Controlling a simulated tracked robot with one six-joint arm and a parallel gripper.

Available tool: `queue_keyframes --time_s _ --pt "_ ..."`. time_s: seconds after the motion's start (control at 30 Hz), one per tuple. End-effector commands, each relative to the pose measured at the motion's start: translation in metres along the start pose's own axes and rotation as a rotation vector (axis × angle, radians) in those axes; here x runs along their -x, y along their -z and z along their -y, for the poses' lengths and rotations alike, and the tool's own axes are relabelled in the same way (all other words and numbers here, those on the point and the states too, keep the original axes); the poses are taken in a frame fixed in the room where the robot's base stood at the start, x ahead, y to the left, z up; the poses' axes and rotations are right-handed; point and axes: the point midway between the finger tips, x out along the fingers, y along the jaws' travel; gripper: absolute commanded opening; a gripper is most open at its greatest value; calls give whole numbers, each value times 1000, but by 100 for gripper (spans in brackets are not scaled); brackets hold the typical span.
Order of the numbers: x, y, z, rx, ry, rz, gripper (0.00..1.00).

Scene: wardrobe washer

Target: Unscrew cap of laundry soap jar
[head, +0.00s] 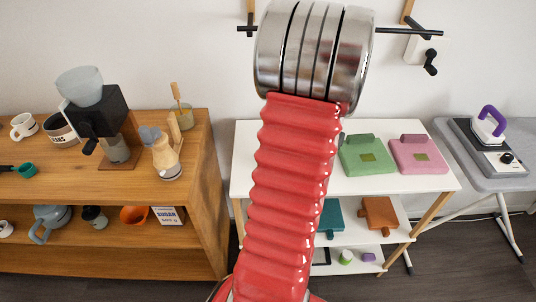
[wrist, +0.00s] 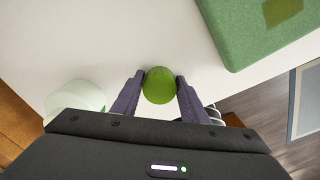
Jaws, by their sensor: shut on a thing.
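The green round cap (wrist: 159,85) sits between the two dark fingers of my gripper (wrist: 159,88) in the wrist view. The fingers touch it on both sides. A pale, whitish-green round thing (wrist: 75,97) stands to the left of the cap, partly cut off by my gripper's body. I cannot tell whether it is the jar or whether a jar is under the cap. In the head view my red arm hides the gripper, the cap and any jar.
The white shelf top (head: 433,184) carries a green box (head: 365,156) and a pink box (head: 418,155), right of my arm. The green box (wrist: 262,30) is near the cap in the wrist view. A wooden shelf (head: 195,170) stands left, an ironing board (head: 462,165) right.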

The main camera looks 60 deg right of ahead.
Motion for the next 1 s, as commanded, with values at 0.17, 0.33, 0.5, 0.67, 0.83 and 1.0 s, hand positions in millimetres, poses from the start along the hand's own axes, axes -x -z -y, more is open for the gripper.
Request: queue_keyframes --time_s 0.17,0.33,0.5,0.67,0.83,1.0 --pt "-3 0 0 0 0 -1 9" --pt "-6 0 0 0 0 -2 9" --pt "-11 1 0 0 1 -3 9" --pt "-14 2 1 0 2 -6 9" --pt "-15 2 1 0 2 -6 9" --pt "-15 2 1 0 2 -6 9"
